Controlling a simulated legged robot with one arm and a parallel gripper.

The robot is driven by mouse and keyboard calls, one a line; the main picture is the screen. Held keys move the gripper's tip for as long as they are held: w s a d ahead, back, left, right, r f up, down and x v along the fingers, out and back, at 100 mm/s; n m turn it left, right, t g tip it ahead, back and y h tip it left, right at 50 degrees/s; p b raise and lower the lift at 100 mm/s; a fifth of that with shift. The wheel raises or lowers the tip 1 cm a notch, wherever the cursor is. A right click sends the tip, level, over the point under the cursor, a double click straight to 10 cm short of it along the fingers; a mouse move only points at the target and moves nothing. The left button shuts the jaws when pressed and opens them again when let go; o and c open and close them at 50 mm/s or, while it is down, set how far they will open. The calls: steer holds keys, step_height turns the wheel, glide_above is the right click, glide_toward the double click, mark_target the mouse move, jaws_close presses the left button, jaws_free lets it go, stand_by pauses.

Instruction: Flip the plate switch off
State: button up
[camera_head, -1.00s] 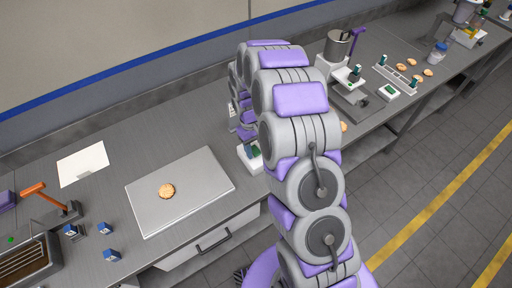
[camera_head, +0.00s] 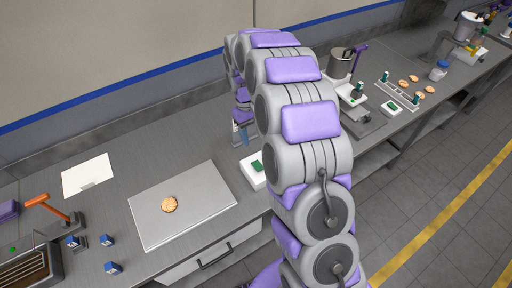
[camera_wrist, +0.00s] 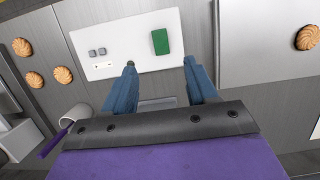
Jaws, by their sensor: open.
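The plate switch is a white box (camera_wrist: 125,45) with a green rocker (camera_wrist: 160,41) at its right and two small grey buttons at its left in the wrist view. In the head view, the white box (camera_head: 251,177) with its green rocker (camera_head: 257,166) sits right of the metal plate (camera_head: 150,232), partly covered by my arm. My gripper (camera_wrist: 160,66) is open and empty, its blue fingers pointing at the box's near edge, with the rocker between and beyond the tips. I cannot tell whether the tips touch the box. In the head view, my gripper (camera_head: 241,135) is partly hidden.
A biscuit (camera_head: 169,204) lies on the metal plate. A paper sheet (camera_head: 88,175), an orange-handled lever (camera_head: 48,206) and several small blue blocks are at the left. A metal pot (camera_head: 340,62), a slotted rack (camera_head: 398,95) and several biscuits are at the right.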

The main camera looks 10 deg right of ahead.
steer(key=shift+v, duration=2.15)
steer(key=s+r+m+b, duration=0.1)
steer(key=s+r+b, duration=0.35)
steer(key=s, duration=1.25)
steer(key=s+d+f+m+t+y+b, duration=0.1)
steer(key=s+f+m, duration=0.1)
steer(key=s, duration=1.9)
steer(key=shift+d+m, duration=0.2)
steer(key=shift+m, duration=0.1)
steer(key=shift+f, duration=0.15)
